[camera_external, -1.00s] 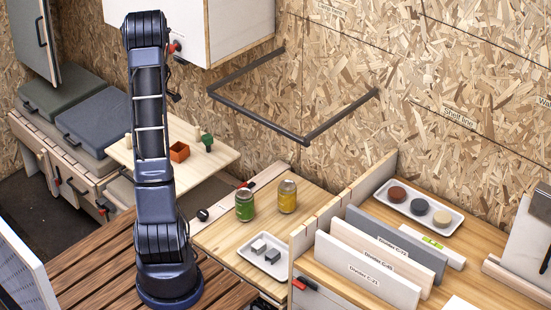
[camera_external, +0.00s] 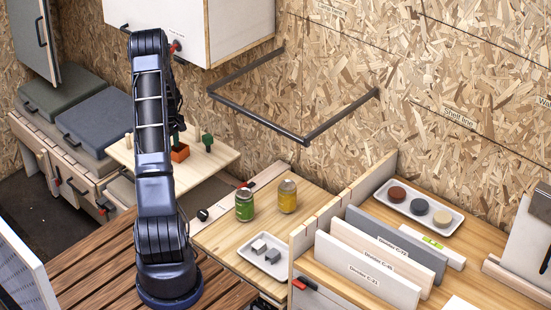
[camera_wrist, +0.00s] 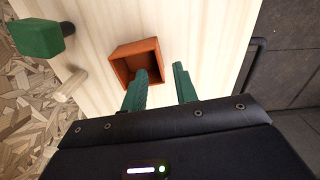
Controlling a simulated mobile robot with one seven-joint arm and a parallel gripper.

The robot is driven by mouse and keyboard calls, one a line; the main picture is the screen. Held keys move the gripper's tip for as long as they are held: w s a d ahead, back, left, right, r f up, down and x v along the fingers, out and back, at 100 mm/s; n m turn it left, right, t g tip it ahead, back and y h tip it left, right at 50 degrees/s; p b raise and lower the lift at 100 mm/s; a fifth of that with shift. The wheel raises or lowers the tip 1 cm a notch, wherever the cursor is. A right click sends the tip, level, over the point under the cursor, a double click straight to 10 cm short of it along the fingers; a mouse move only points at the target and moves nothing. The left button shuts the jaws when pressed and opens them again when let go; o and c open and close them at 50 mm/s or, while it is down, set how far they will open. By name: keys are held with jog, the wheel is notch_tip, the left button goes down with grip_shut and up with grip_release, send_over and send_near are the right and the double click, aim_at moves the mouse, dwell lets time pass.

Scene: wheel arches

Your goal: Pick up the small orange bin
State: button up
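The small orange bin (camera_external: 181,153) is an open-topped square box on the pale wooden shelf board (camera_external: 222,158), behind my arm. In the wrist view the bin (camera_wrist: 120,52) is at top centre, its opening facing the camera. My gripper (camera_wrist: 160,70) has two green fingers, apart with nothing between their tips except perhaps the bin's right wall. The left finger overlaps the bin's opening and the right finger is just outside its right wall. I cannot tell how far down the tips reach. In the external view my gripper is right over the bin, partly hidden by my arm.
A green block (camera_external: 207,139) stands close right of the bin; it also shows in the wrist view (camera_wrist: 38,38), near a wooden peg (camera_wrist: 70,86). A white cabinet (camera_external: 160,25) hangs above. A green jar (camera_external: 245,204) and a yellow jar (camera_external: 287,196) stand on a lower board.

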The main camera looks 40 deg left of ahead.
aim_at(178, 160)
jog(key=shift+f, duration=2.55)
jog(key=shift+c, duration=0.4)
grip_shut()
